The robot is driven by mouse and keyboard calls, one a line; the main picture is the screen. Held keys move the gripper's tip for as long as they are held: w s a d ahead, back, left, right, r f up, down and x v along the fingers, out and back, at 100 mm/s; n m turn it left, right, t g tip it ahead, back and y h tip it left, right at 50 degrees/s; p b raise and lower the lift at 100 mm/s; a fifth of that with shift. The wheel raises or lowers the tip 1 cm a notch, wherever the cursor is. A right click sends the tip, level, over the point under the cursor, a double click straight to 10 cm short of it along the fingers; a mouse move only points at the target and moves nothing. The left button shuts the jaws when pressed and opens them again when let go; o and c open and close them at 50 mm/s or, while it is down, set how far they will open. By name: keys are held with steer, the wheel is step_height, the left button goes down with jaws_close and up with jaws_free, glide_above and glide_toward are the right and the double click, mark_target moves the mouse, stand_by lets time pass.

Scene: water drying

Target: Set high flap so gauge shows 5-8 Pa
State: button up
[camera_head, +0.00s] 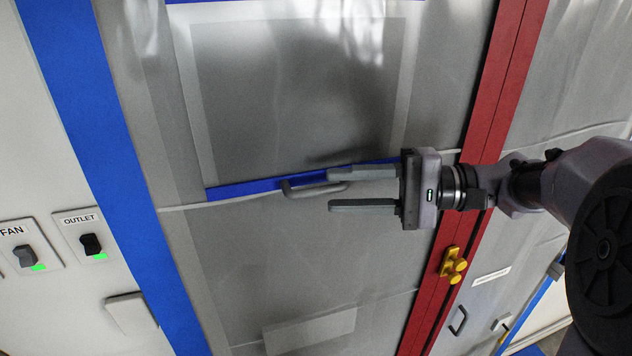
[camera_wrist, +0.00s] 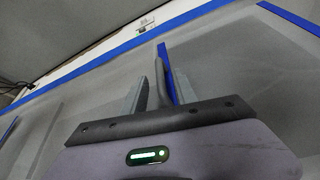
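A flap (camera_head: 290,90) with a grey translucent panel fills the upper middle of the head view. A blue strip (camera_head: 240,189) runs along its lower edge. A grey bar handle (camera_head: 300,190) sits on this strip. My gripper (camera_head: 330,189) is open, coming from the right, its fingers above and below the handle's right end in the picture. In the wrist view the handle (camera_wrist: 159,75) shows between the two spread fingers, with a gap on at least one side; contact cannot be told. No gauge reading is legible in either view.
FAN (camera_head: 24,257) and OUTLET (camera_head: 91,244) switches with green lights are on the white wall at left. A red post (camera_head: 480,120) with a yellow latch (camera_head: 453,265) stands right of the flap, behind my arm. A pale label (camera_head: 310,331) is below.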

mark_target(327, 191)
steer(key=a, duration=0.4)
steer(key=shift+a+p, duration=0.15)
steer(key=shift+p, duration=0.25)
steer(key=shift+w+a+f, duration=0.15)
steer(key=shift+w+a, duration=0.05)
jaws_close()
steer(key=shift+s, duration=0.1)
stand_by(0.8)
